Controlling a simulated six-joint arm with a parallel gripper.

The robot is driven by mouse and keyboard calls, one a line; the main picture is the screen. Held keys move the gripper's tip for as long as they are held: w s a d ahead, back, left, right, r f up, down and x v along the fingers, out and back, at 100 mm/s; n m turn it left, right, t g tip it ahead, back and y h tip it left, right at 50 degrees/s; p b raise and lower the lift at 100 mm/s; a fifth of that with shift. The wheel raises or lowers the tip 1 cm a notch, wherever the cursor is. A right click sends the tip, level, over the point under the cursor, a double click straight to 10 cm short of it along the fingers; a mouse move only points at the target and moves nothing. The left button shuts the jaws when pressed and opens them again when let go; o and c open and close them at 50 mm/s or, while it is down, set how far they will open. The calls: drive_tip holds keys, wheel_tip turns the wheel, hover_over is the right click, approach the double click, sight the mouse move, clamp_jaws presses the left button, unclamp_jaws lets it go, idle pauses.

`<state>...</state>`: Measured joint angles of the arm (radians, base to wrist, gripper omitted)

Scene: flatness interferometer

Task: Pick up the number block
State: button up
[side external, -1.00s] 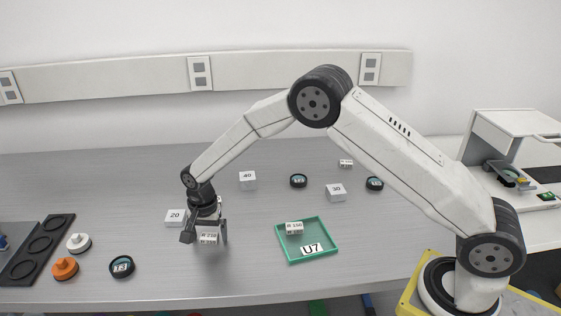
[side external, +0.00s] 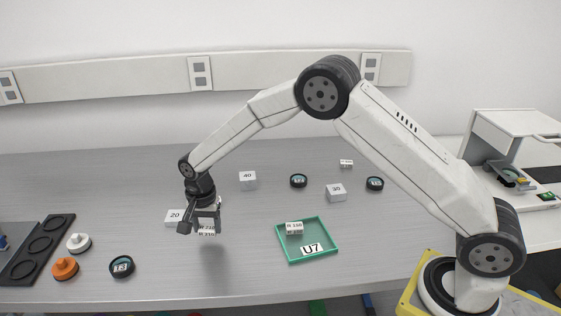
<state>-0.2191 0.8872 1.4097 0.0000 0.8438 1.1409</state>
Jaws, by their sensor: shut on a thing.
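My gripper (side external: 204,224) is shut on a small white number block (side external: 207,231) with dark print too small to read surely. The block is held just above the grey table, with a shadow on the table below it. A similar white number block (side external: 294,228) lies inside the green tray (side external: 314,258) labelled U7, to the right of my gripper. Another small white block (side external: 346,163) lies at the back right of the table.
White blocks marked 20 (side external: 174,216), 40 (side external: 248,180) and 30 (side external: 336,192) stand around. Black round discs (side external: 122,266) lie about. An orange knob (side external: 65,267), a white knob (side external: 79,242) and a dark rack (side external: 38,250) are at left. The front middle is clear.

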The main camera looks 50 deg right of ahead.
drive_tip(key=s+d+r, duration=0.2)
drive_tip(key=s+r, duration=0.8)
drive_tip(key=s, duration=0.3)
drive_tip(key=shift+s+d+r, duration=0.2)
drive_tip(key=shift+s+d, duration=0.05)
drive_tip(key=shift+s, duration=0.15)
drive_tip(key=shift+d, duration=0.1)
drive_tip(key=m, duration=0.3)
approach(304, 246)
drive_tip(key=shift+f, duration=1.7)
drive_tip(key=shift+f, duration=0.1)
drive_tip(key=shift+f, duration=1.7)
